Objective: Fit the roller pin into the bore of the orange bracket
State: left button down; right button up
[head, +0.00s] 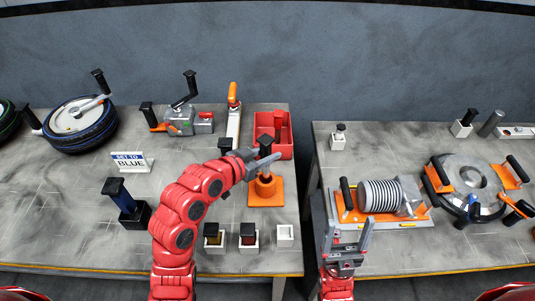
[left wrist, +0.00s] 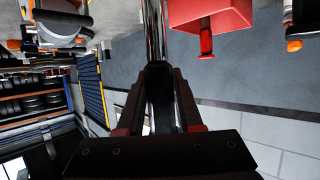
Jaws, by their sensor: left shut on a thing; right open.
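The orange bracket (head: 268,196) stands on the left table near its right edge, with a flat base and an upright part. My left gripper (head: 247,161) is shut on the grey metal roller pin (head: 267,161), just above the bracket. In the left wrist view the shiny pin (left wrist: 154,30) extends out between the closed fingers (left wrist: 158,75). My right gripper (head: 347,240) is open and empty, near the front of the right table.
A red bin (head: 285,146) stands behind the bracket; it also shows in the left wrist view (left wrist: 200,14). Small blocks with black tops (head: 214,238) and a white open box (head: 285,235) stand in front. An orange-framed spring unit (head: 378,212) is on the right table. A gap separates the tables.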

aim_at(268, 169)
pick_arm(q)
jog(key=shift+b, duration=0.35)
jog(key=shift+f, duration=0.1)
dwell(0.6)
jog(key=shift+f+b, duration=3.1)
jog(key=shift+f, duration=0.3)
jog(key=shift+c, duration=2.4)
grip_release()
jog(key=shift+r, duration=0.1)
